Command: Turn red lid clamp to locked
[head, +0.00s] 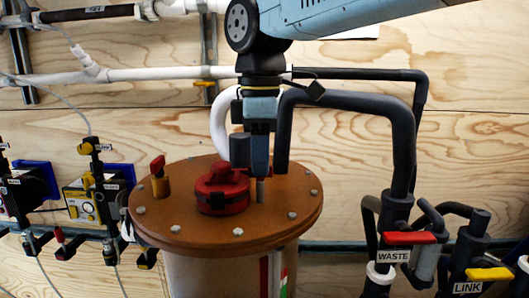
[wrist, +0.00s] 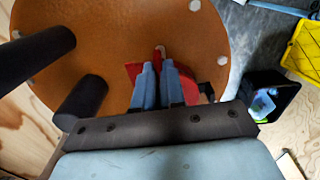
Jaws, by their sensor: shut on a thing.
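The red lid clamp (head: 222,192) is a round red knob with a raised bar, on the brown bolted lid (head: 185,233) of a pale tank. My gripper (head: 260,172) points down at the clamp's right side in the head view. In the wrist view, my gripper's blue-grey fingers (wrist: 160,68) are close together, with red clamp parts (wrist: 132,72) showing on both sides. The gripper is shut on the clamp. The fingers and my wrist hide much of the clamp in the wrist view, and its exact turn angle cannot be told.
A small red-handled valve (head: 158,178) stands on the lid's left. A dark bent pipe (head: 345,98) passes close right of my gripper. Red WASTE (head: 410,238) and yellow LINK (head: 488,274) handles are at right. A black bin (wrist: 268,95) and yellow crate (wrist: 306,48) lie below.

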